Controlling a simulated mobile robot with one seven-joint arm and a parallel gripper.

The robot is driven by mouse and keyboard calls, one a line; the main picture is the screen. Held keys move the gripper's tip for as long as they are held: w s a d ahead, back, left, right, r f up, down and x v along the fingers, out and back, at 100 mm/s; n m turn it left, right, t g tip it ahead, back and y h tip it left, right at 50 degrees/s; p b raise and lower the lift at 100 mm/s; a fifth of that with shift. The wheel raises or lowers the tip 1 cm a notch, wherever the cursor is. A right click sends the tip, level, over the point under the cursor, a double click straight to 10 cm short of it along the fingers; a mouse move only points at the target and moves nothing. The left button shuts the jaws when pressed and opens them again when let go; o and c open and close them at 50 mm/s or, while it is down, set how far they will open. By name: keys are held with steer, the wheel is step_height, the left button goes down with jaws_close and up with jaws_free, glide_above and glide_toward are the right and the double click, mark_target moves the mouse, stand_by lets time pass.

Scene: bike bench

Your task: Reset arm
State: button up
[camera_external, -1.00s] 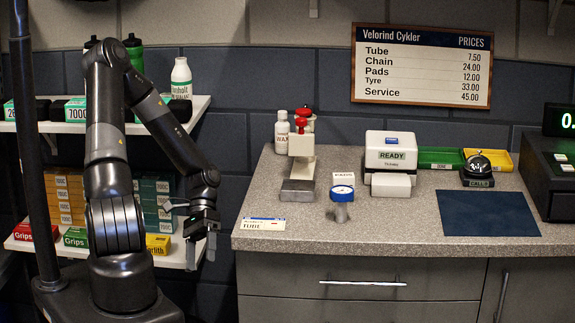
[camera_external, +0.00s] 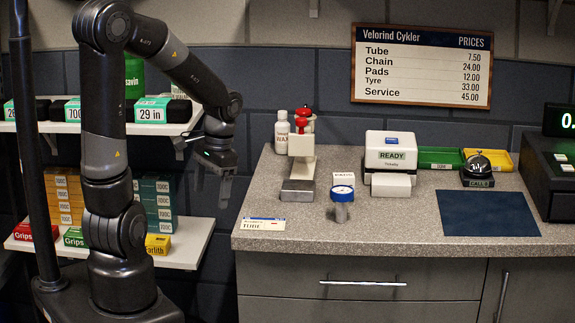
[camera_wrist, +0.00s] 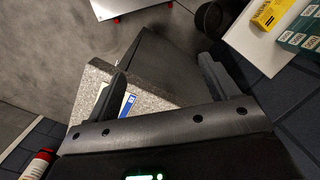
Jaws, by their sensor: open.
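My gripper (camera_external: 225,184) hangs in the air left of the worktop, between the shelves and the counter, with its fingers pointing down. In the wrist view the two fingers of my gripper (camera_wrist: 163,84) are spread apart with nothing held between them. My arm is bent, with its elbow raised high in front of the shelves. Below the fingers, the wrist view shows the worktop's corner with the TUBE card (camera_wrist: 127,103) on it.
Shelves (camera_external: 185,240) with boxes stand at the left.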

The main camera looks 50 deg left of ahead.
steer(key=s+d+r+t, duration=0.2)
steer(key=d+r+t, duration=0.1)
steer(key=r, duration=0.4)
steer(key=s+d+r+t, duration=0.3)
steer(key=d+r+t, duration=0.1)
steer(key=r, duration=0.3)
steer(key=shift+h, duration=0.4)
